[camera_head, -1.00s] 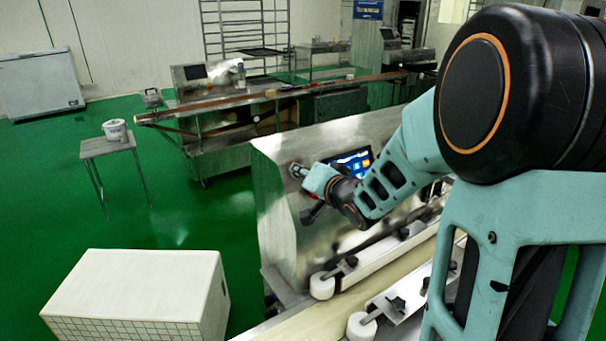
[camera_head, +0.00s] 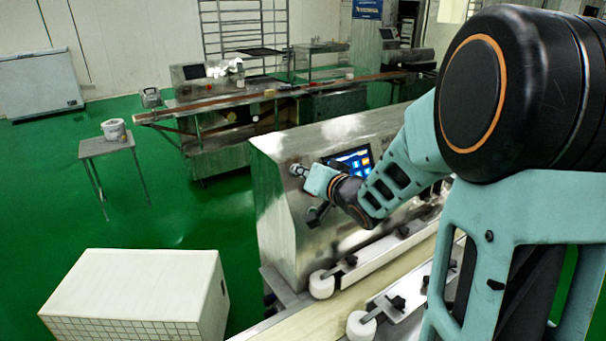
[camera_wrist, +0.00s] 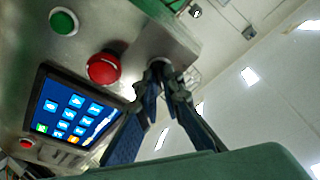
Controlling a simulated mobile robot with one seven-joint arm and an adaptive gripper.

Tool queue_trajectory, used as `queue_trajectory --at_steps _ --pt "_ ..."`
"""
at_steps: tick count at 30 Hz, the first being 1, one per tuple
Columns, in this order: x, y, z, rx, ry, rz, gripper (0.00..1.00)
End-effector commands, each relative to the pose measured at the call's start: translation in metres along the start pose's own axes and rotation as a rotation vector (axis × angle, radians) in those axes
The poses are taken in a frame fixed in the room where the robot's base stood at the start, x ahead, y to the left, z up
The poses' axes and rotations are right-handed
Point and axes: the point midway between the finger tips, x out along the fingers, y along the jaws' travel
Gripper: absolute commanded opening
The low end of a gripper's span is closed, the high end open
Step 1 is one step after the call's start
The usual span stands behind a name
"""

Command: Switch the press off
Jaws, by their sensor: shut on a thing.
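The press (camera_head: 290,225) is a brushed steel cabinet in front of me. In the wrist view its panel (camera_wrist: 125,28) carries a lit blue touchscreen (camera_wrist: 72,113), a green button (camera_wrist: 64,21), a large red mushroom button (camera_wrist: 103,68) and a small red button (camera_wrist: 27,143). My gripper (camera_wrist: 166,76) is shut on a small switch knob (camera_wrist: 157,62) near the panel's edge, beside the red mushroom button. The fingertips hide most of the knob, so its setting cannot be read. In the head view my gripper (camera_head: 299,170) is at the press's upper left, left of the screen (camera_head: 352,162).
A conveyor with white rollers (camera_head: 322,284) runs in front of the press, below my arm. A white box (camera_head: 140,295) stands at the lower left. A small table (camera_head: 105,147) with a white bucket (camera_head: 114,129) and another machine line (camera_head: 215,125) stand behind. Green floor is open at left.

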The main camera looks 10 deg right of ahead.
Motion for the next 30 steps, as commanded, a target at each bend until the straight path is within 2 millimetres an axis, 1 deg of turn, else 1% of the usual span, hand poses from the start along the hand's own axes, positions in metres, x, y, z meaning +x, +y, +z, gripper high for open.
queue_trajectory --at_steps 30 --pt "0.0008 0.0052 -0.0022 -0.931 0.000 -0.211 0.00"
